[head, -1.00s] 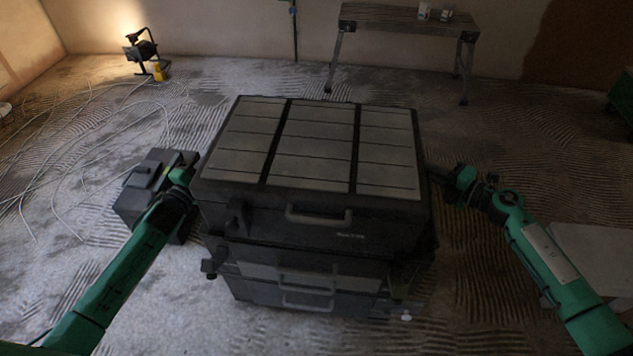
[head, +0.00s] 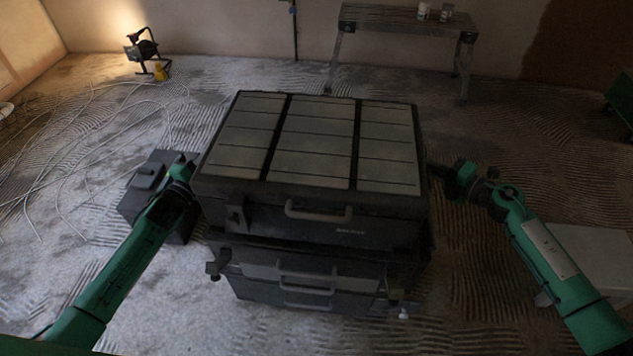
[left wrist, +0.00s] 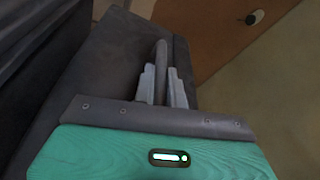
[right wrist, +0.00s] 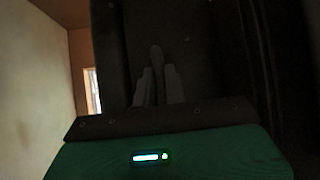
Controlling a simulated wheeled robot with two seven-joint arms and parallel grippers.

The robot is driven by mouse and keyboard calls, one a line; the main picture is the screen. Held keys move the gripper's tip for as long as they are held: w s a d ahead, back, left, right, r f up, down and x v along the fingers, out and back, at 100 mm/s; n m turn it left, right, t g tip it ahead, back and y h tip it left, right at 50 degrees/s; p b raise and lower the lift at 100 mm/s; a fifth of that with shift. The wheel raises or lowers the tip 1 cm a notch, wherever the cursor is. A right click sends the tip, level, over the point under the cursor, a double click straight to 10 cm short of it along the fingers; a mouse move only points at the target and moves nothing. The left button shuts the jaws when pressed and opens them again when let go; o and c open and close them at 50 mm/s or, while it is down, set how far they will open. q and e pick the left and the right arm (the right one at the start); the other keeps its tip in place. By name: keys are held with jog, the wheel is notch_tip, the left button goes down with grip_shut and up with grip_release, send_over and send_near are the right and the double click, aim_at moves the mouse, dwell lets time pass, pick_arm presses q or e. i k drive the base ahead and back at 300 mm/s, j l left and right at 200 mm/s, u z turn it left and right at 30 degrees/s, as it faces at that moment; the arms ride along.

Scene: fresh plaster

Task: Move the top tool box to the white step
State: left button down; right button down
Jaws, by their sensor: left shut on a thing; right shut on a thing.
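The top tool box (head: 345,225) is dark with a grey panelled lid and a front handle. It is above the lower tool boxes (head: 255,270), with a dark gap under its front edge. My left gripper (head: 188,182) is at its left side, shut on a side handle (left wrist: 161,60) in the left wrist view. My right gripper (head: 445,175) is at its right side, shut on the other side handle (right wrist: 156,55), dim in the right wrist view. The white step (head: 598,250) stands on the floor at the right, partly behind my right arm.
A separate black case (head: 145,180) is on the floor at the left, beside my left arm. A trestle bench (head: 395,17) with small cups stands at the back. Floor between stack and step looks clear.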

aim_at(604, 252)
jog(key=z, duration=1.05)
jog(key=i+l+z, duration=0.2)
jog(key=z, duration=0.25)
jog(key=i+l, duration=0.65)
jog(key=i, duration=0.2)
jog(key=i+l, duration=0.7)
jog(key=i, duration=0.15)
